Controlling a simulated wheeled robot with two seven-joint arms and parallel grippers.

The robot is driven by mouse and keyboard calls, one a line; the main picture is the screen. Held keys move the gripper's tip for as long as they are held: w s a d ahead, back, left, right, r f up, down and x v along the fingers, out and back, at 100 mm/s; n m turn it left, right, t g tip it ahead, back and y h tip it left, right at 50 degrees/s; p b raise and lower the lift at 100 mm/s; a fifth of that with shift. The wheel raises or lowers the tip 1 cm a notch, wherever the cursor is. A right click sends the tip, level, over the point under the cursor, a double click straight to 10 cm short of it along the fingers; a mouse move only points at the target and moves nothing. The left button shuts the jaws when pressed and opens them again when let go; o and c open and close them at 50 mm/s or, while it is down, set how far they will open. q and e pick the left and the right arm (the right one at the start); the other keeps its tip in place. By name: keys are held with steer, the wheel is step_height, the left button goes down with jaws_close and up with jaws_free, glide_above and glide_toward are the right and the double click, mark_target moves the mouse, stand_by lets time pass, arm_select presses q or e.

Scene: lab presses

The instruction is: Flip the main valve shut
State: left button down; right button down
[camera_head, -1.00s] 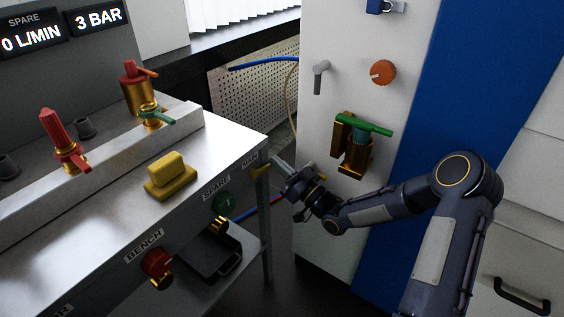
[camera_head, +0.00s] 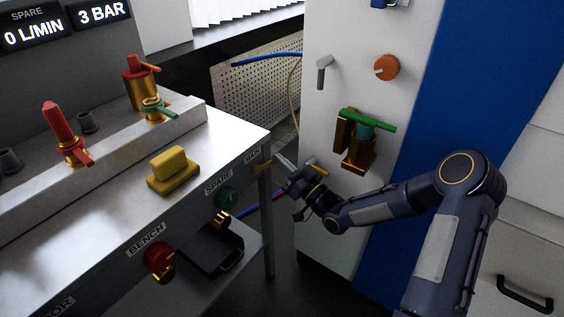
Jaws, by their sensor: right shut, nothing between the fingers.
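The label MAIN (camera_head: 252,156) is on the front panel of the steel bench, near its right corner. A brass-yellow valve part (camera_head: 261,167) shows just under it, small and partly hidden. My right gripper (camera_head: 284,163) is shut and empty, its fingertips just right of that corner and close to the brass-yellow part. I cannot tell whether they touch. A small orange-yellow piece (camera_head: 318,168) shows just beyond the gripper; I cannot tell whether it belongs to the valve. My left gripper is not in view.
The green SPARE knob (camera_head: 228,197) and red BENCH knob (camera_head: 158,258) sit on the same panel. A yellow block (camera_head: 173,170) lies on the bench top (camera_head: 215,150). A white cabinet (camera_head: 325,120) with a green-handled brass valve (camera_head: 360,140) stands behind my right arm.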

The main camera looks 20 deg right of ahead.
steer(key=shift+f, duration=0.15)
steer(key=s+a+f+m+h, duration=0.1)
steer(key=m, duration=0.3)
steer(key=a+f+m+h, duration=0.1)
steer(key=f+m+h, duration=0.1)
steer(key=m, duration=0.3)
steer(key=s+a+f+m+g+h, duration=0.1)
steer(key=f+m+h, duration=0.1)
steer(key=m, duration=0.3)
steer(key=shift+s+a, duration=0.15)
steer(key=shift+s, duration=0.15)
steer(key=v, duration=0.7)
steer(key=shift+s+p, duration=0.35)
steer(key=shift+s, duration=0.05)
